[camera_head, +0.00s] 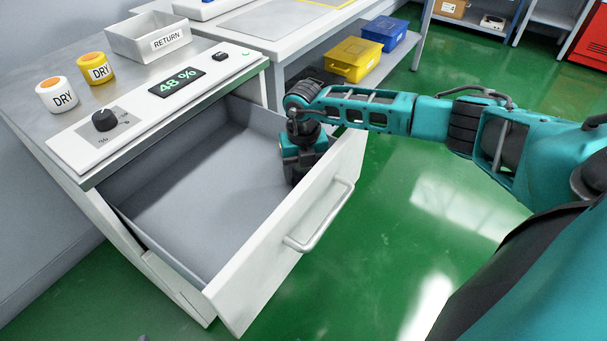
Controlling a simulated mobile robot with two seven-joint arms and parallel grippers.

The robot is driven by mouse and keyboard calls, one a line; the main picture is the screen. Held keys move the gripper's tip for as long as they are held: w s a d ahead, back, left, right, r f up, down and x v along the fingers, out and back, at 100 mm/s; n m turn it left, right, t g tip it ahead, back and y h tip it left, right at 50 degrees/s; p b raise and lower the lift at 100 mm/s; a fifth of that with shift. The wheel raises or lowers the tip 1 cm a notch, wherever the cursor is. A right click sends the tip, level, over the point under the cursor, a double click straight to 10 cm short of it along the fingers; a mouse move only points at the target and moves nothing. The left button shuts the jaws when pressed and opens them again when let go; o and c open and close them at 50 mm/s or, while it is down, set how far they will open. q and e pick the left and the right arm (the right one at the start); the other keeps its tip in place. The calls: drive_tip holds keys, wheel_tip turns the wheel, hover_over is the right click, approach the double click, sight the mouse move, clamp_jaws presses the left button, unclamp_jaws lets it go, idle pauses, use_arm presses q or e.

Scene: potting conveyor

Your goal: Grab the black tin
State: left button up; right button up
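I cannot make out a black tin in this view. The drawer (190,190) below the control panel is pulled open, and the part of its grey floor that shows is bare. My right gripper (299,160) points down into the drawer's far right corner, close to the front panel. Its fingertips, and anything between them, are hidden behind the gripper body and the drawer front. My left gripper is not in view.
A white tin (57,95) and a yellow tin (95,68), both marked DRY, stand on the cabinet top beside a RETURN tray (150,38). The control panel (155,100) reads 48 %. The drawer front with its handle (320,220) juts over the green floor.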

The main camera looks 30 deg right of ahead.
drive_tip(key=c, duration=0.5)
drive_tip(key=shift+r, duration=0.1)
